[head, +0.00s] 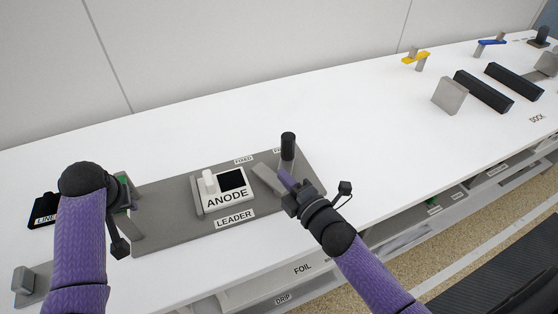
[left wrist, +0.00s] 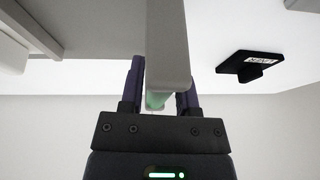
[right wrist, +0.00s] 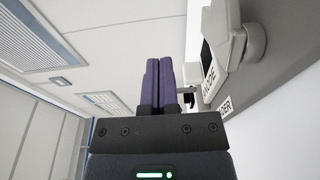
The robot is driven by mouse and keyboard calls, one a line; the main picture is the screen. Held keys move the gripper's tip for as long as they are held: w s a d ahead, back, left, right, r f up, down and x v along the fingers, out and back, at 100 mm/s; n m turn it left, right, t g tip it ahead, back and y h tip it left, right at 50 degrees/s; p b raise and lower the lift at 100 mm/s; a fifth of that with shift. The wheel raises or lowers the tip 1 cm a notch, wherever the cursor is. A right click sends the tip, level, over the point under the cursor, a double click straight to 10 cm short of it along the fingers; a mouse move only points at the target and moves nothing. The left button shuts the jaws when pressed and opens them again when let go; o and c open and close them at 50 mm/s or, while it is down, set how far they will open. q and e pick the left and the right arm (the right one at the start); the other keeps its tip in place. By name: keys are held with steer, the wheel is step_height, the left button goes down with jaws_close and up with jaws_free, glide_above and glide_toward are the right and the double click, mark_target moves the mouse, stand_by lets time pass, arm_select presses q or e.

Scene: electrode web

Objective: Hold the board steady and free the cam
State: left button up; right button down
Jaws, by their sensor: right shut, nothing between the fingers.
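The grey board (head: 160,200) lies on the white table and carries a white block marked ANODE (head: 240,195), with a dark square window. A black upright post (head: 288,146) stands at the board's right end. A grey slanted lever (head: 266,178), possibly the cam, lies beside it. My left gripper (head: 123,190) is at the board's left end. In the left wrist view its fingers stand on both sides of a green grip (left wrist: 155,101) under a grey bar (left wrist: 168,50). My right gripper (head: 284,176) is shut and empty beside the lever; contact is unclear.
Black bars (head: 483,91), a grey block (head: 449,96) and a yellow piece (head: 415,57) stand far right. The table between them and the board is clear. Its front edge runs below the board.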

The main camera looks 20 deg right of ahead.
arm_select(q)
steer(key=o, duration=0.4)
steer(key=shift+f, duration=0.1)
